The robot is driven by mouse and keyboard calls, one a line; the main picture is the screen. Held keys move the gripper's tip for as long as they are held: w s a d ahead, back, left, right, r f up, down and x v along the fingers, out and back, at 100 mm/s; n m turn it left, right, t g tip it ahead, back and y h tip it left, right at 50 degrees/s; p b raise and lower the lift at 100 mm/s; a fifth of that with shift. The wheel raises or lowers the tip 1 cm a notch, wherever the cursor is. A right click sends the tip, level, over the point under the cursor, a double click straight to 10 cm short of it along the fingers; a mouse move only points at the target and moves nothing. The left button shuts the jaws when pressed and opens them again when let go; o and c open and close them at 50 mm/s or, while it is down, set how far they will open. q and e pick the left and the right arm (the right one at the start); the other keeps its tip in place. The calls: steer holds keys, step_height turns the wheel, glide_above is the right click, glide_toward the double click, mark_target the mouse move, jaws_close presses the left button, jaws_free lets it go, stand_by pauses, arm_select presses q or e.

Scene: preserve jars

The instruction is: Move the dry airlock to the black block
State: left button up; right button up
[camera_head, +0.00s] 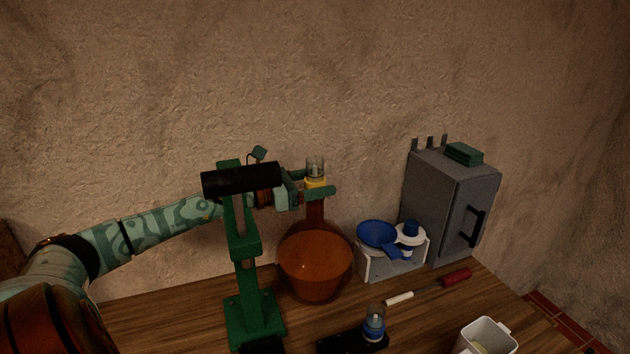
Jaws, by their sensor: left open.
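A clear airlock (315,168) with a yellow base stands upright in the neck of an amber, round-bodied bottle (316,262); I see no liquid in it. My left gripper (318,187) is open at the bottle's neck, its green fingers level with the yellow base. I cannot tell whether they touch it. The black block (338,344) lies on the table at the bottom middle. A second clear airlock (374,322) with blue in it stands upright at the block's right part. My right gripper is out of view.
A green stand (246,265) with a black cylinder rises in front of my left wrist.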

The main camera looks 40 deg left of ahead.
arm_select(q)
steer(key=c, duration=1.1)
steer(key=shift+r, duration=0.15)
steer(key=shift+r, duration=0.3)
steer(key=shift+r+p, duration=1.1)
steer(key=shift+r, duration=7.5)
